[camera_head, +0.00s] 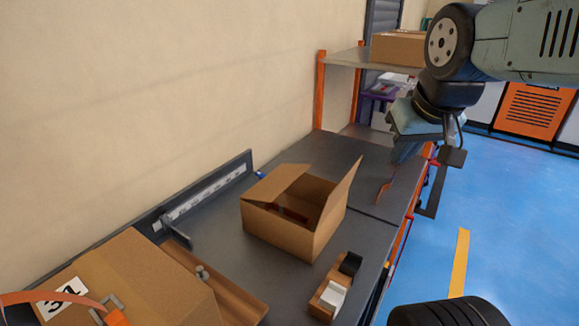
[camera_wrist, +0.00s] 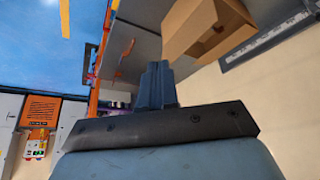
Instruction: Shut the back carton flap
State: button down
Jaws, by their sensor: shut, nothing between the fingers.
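An open brown carton (camera_head: 278,231) stands on the grey workbench. One flap (camera_head: 275,182) lies over the carton's left part at the back, and another flap (camera_head: 344,193) stands up on its right side, leaning outward. Something dark reddish shows inside, partly hidden by the walls. In the wrist view the carton (camera_wrist: 196,28) is at the upper right, beyond the fingertips. My gripper (camera_head: 402,153) hangs over the right side of the bench, to the right of the carton and apart from it. Its fingers are together and empty, as the wrist view (camera_wrist: 158,68) shows.
A larger carton (camera_head: 135,275) stands at the front left near a brown metal piece (camera_head: 228,292). A ruler fence (camera_head: 205,192) runs along the wall. A shelf (camera_head: 345,58) with a carton (camera_head: 398,48) stands behind.

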jog(key=w+a+n+g, duration=0.2)
jog(key=w+a+n, duration=0.4)
jog(key=w, duration=0.7)
jog(key=n+g+y, duration=0.1)
jog(key=n+g, duration=0.1)
jog(key=n, duration=0.2)
send_over(289, 181)
notch_tip(289, 181, down, 6)
jog(key=f, duration=1.1)
jog(key=shift+d+f, duration=0.25)
jog(key=shift+f, duration=0.05)
jog(key=shift+s+f, duration=0.1)
jog(key=shift+f, duration=0.35)
jog(key=shift+d+f, duration=0.1)
jog(key=shift+f, duration=0.05)
jog(key=shift+y, duration=0.3)
